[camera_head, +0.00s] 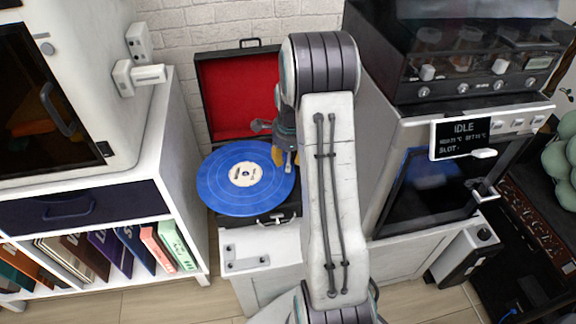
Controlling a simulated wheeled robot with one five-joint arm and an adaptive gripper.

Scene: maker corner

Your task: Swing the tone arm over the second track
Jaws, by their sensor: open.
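The record player is an open case with a red-lined lid (238,92). A blue record (222,190) with a pale label lies on it. A small pale piece, apparently the end of the tone arm (289,168), shows at the record's right edge. The rest of the tone arm is hidden behind my arm and gripper. My gripper (284,158) points down at the right edge of the record, with yellow fingertips close to the pale piece. It is open. I cannot tell whether it touches the tone arm. The track bands are too fine to tell apart.
A white shelf (150,150) with books stands at the left. A machine with an "IDLE" display (462,137) stands at the right, below a dark unit with knobs (450,75). The raised lid is behind my gripper. My arm covers the area right of the player.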

